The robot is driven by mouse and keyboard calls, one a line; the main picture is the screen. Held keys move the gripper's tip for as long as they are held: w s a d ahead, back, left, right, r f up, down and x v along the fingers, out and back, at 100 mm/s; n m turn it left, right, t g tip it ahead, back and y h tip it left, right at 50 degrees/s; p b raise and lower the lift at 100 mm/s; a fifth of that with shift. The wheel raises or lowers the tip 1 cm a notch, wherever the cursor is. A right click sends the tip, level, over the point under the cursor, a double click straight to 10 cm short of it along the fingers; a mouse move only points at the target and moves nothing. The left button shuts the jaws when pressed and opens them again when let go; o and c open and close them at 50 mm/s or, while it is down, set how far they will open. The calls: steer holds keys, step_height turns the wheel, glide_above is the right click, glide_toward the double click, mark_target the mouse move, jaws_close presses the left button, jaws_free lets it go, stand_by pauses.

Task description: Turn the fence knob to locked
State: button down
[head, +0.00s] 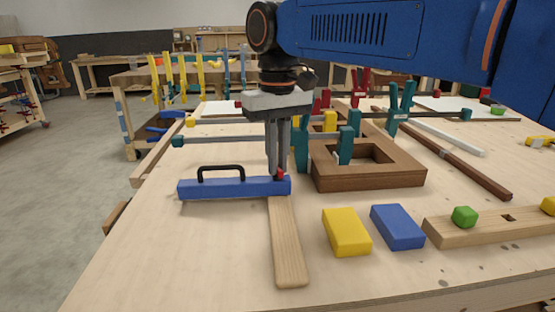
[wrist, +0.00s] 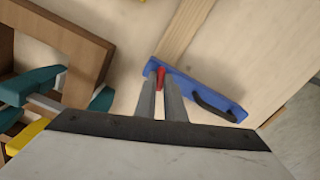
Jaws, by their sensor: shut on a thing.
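The fence is a long blue bar (head: 232,188) with a black handle (head: 221,172), lying on the workbench at the left of centre. It also shows in the wrist view (wrist: 205,92). A small red knob (head: 280,175) sits at the bar's right end in the head view, and it shows in the wrist view (wrist: 160,76) between the fingertips. My gripper (head: 278,172) points straight down over that end, its grey fingers closed on the red knob. The fingers hide part of the knob, so I cannot tell its exact angle.
A wooden strip (head: 287,245) runs from the fence toward the front edge. A yellow block (head: 346,232) and a blue block (head: 397,227) lie right of it. A clamped wooden frame (head: 372,178) with teal clamps (head: 346,146) stands close behind right.

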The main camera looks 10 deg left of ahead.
steer(key=shift+m, duration=2)
steer(key=c, duration=1.8)
jaws_free()
steer(key=shift+c, duration=0.2)
steer(key=shift+r, duration=0.1)
step_height(320, 180, up, 17)
steer(key=shift+r, duration=0.1)
